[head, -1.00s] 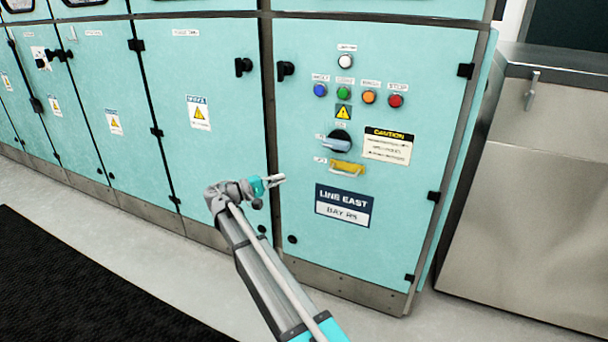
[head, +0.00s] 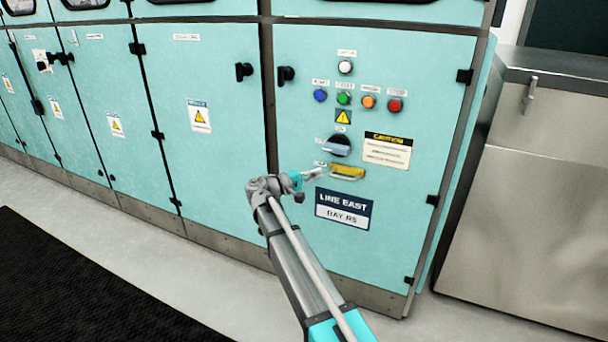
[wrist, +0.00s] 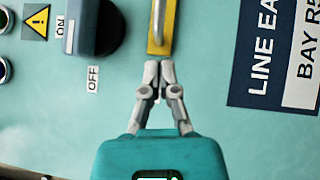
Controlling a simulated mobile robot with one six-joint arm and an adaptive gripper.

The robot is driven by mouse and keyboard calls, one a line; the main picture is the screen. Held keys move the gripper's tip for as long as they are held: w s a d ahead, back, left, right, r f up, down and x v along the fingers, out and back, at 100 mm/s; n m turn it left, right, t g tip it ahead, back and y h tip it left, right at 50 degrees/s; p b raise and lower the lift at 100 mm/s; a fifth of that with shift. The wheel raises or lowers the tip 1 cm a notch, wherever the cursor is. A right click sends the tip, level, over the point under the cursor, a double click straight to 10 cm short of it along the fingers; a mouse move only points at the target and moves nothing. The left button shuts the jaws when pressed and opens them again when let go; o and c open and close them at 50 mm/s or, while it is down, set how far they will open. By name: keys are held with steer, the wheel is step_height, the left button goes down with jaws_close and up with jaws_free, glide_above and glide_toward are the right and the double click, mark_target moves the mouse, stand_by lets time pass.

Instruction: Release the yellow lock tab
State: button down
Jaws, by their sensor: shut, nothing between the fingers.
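The yellow lock tab (head: 347,172) is a small yellow plate with a metal loop on the teal cabinet door, just below the rotary switch. It also shows at the top of the wrist view (wrist: 157,38). My gripper (head: 321,171) is shut and empty, with its fingertips at the left end of the tab in the head view. In the wrist view, the closed fingertips (wrist: 159,66) are right by the tab's near end; I cannot tell whether they touch it. The rotary switch (head: 337,145) has a blue-grey handle and shows dark in the wrist view (wrist: 95,27), near an OFF label.
Coloured push buttons (head: 344,98) sit above the switch. A caution label (head: 387,150) is to its right, and a LINE EAST sign (head: 343,208) is below the tab. A steel cabinet (head: 535,200) stands at the right. Black door handles (head: 286,74) stick out.

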mark_target(346, 171)
steer(key=shift+s+d+r, duration=0.1)
steer(key=shift+s+d, duration=0.15)
steer(key=shift+d, duration=0.55)
steer(key=shift+s+d, duration=0.3)
steer(key=shift+d, duration=0.55)
steer(key=shift+s+d, duration=0.3)
steer(key=shift+d, duration=0.55)
steer(key=shift+a, duration=0.1)
steer(key=shift+w+a, duration=0.25)
steer(key=shift+a, duration=0.2)
steer(key=w+a+b+v, duration=0.1)
steer(key=v, duration=1.1)
steer(key=shift+w+f+b, duration=0.2)
steer(key=shift+w+b, duration=0.15)
